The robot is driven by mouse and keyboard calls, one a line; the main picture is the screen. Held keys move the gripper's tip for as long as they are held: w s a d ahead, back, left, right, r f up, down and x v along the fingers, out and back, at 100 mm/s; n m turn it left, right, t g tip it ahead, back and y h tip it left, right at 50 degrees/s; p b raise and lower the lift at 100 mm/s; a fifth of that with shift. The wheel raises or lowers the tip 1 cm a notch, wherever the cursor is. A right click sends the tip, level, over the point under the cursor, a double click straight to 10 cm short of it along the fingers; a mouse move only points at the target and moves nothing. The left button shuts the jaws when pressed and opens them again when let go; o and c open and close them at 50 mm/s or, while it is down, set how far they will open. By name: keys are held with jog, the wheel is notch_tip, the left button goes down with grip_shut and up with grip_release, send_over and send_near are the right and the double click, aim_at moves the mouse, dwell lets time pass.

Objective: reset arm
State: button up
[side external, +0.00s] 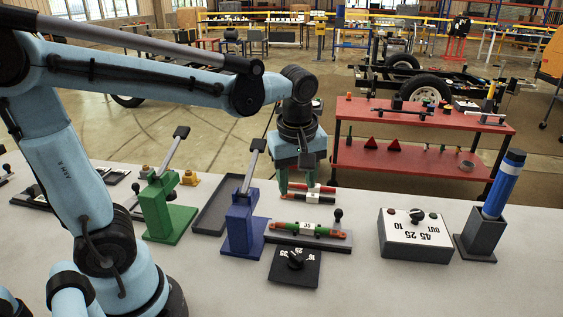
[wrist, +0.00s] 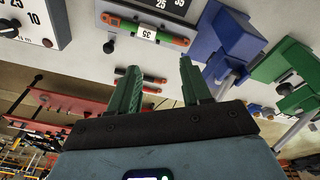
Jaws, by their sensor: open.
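My gripper (side external: 298,187) is open and empty, pointing down over the table behind a green bar with orange ends (side external: 307,229), labelled 35, on a grey base. In the wrist view my gripper (wrist: 159,64) shows two green fingers spread apart. Between and beyond them lie two thin red-and-black rods (wrist: 140,80); these also show close to the fingers in the side view (side external: 318,193). I cannot tell whether a finger touches them. A blue lever stand (side external: 241,222) and a green lever stand (side external: 166,210) have grey levers tilted up to the right.
A white-faced dial box (side external: 414,236) and a blue-and-white cylinder in a dark stand (side external: 502,190) are at right. A dark tray (side external: 212,213) lies between the lever stands. The front right table is clear.

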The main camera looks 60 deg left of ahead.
jog(key=s+m+t, duration=0.1)
jog(key=m+t, duration=0.1)
jog(key=m, duration=0.3)
jog(key=s+f+m+t+h, duration=0.1)
jog(key=s+m+t, duration=0.1)
jog(key=m, duration=0.2)
jog(key=s+m+t, duration=0.1)
jog(key=m, duration=0.4)
jog(key=shift+s+d+f+m+t, duration=0.25)
jog(key=shift+d+f+m+t, duration=0.05)
jog(key=shift+t, duration=0.1)
